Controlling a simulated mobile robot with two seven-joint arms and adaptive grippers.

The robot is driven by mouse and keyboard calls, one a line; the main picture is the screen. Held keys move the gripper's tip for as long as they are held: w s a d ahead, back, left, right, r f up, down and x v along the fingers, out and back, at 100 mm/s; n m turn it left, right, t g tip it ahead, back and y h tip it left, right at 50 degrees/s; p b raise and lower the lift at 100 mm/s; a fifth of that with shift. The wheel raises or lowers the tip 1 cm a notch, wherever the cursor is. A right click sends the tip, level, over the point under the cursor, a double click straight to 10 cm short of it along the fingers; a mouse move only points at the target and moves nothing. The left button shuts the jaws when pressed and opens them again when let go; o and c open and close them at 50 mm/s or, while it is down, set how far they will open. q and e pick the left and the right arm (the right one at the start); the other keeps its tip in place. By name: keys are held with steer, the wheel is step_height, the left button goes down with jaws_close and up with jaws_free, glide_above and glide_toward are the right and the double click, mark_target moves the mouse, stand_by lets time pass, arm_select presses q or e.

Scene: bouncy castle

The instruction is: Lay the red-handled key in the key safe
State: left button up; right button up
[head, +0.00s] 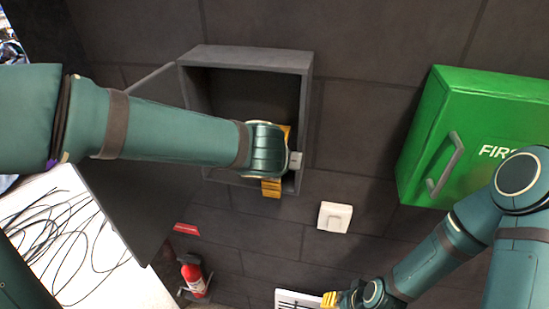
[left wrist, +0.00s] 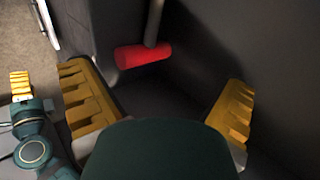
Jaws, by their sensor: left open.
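The key safe (head: 246,56) is a dark grey open box on the tiled wall, its door (head: 125,170) swung out to the left. My left gripper (head: 280,160) is at the safe's opening, its yellow fingers spread apart. In the left wrist view the open gripper (left wrist: 158,88) has the red-handled key (left wrist: 143,55) just beyond its fingers. The key's red handle and grey shaft lie against dark surfaces, apart from both fingers. My arm hides the key in the head view. My right gripper (head: 330,300) is low at the bottom edge, away from the safe.
A green first aid cabinet (head: 420,135) hangs at the right. A white switch (head: 334,217) sits on the wall below the safe. A red fire extinguisher (head: 193,277) stands lower left, near a white surface (head: 75,190) with loose black cables.

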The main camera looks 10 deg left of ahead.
arm_select(q)
steer(key=v, duration=1.1)
steer(key=shift+s+r, duration=0.15)
stand_by(0.3)
